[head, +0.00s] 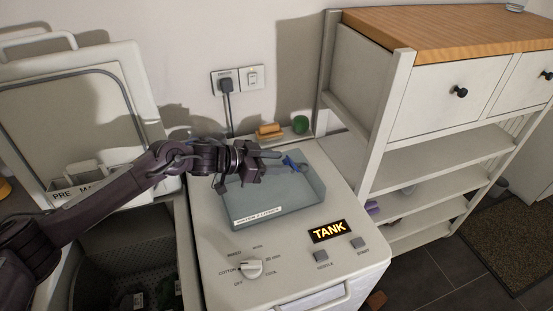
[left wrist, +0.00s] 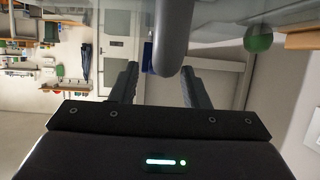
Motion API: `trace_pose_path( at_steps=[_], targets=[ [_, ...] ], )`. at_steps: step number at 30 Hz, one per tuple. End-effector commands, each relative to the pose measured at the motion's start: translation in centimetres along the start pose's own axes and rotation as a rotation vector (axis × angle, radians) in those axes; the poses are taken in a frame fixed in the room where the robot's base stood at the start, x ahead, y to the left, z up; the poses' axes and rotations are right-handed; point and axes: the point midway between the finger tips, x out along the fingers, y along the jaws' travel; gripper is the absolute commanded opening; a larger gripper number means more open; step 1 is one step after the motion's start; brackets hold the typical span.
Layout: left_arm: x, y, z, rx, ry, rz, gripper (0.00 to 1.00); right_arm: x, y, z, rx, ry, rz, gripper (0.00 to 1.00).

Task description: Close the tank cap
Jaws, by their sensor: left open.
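The washer top (head: 215,240) carries a blue-grey translucent water tank (head: 275,205) with a "WATER 2 LITRES" label, beside a lit "TANK" display (head: 329,231). A small blue part (head: 290,164), perhaps the tank cap, shows at the tank's far side by my left fingertips. My left gripper (head: 282,160) is open above the tank's far edge. In the left wrist view, a grey rounded bar (left wrist: 174,35) reaches down between my open fingers (left wrist: 158,72), with blue (left wrist: 148,57) beside it. I cannot tell whether they touch. My right gripper is not in view.
A shelf unit (head: 385,120) stands close on the right. A second toploader with its lid (head: 115,75) raised stands left. The dial (head: 251,268) is at the front.

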Motion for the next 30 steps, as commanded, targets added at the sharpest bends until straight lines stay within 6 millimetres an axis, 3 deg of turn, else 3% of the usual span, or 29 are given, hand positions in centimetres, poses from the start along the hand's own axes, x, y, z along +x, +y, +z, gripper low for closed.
trace_pose_path(
  at_steps=[8,18,25,30],
  targets=[
    [0.3,0.0,0.0,0.001,-0.001,0.0,0.42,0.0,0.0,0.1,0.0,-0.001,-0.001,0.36],
    [0.3,0.0,0.0,0.001,0.0,0.0,0.0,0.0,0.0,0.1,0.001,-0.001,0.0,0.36],
    [0.2,0.0,-0.4,0.002,-0.015,0.0,0.0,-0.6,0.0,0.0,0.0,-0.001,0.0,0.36],
    [0.3,0.0,-1.2,0.003,-0.077,0.0,0.0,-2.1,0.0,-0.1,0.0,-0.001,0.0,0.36]
  ],
)
